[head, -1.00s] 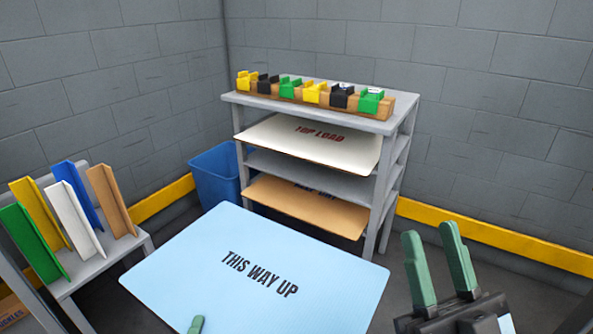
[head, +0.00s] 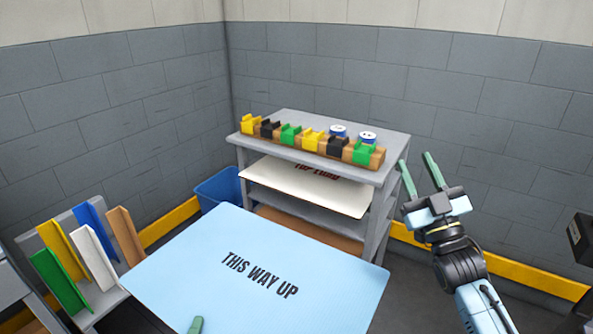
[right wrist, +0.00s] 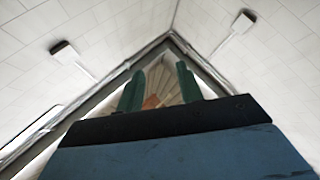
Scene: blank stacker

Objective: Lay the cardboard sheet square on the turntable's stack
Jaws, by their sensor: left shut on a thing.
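A light blue sheet (head: 255,262) printed "THIS WAY UP" fills the lower middle of the head view, held out in front of me. My left gripper (head: 196,325) shows only as a green fingertip at the sheet's near edge; it is shut on the sheet. My right gripper (head: 417,176) is raised to the right of the shelf, its two green fingers apart and empty. The fingers also show apart in the right wrist view (right wrist: 159,88), with nothing between them. I see no turntable or stack in these views.
A grey shelf rack (head: 385,180) stands behind the sheet, with a white "TOP LOAD" sheet (head: 290,185) on it and coloured clips (head: 312,138) on top. A blue bin (head: 217,188) is beside it. Coloured angle pieces (head: 95,257) stand at left. A dark box (head: 582,238) is at right.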

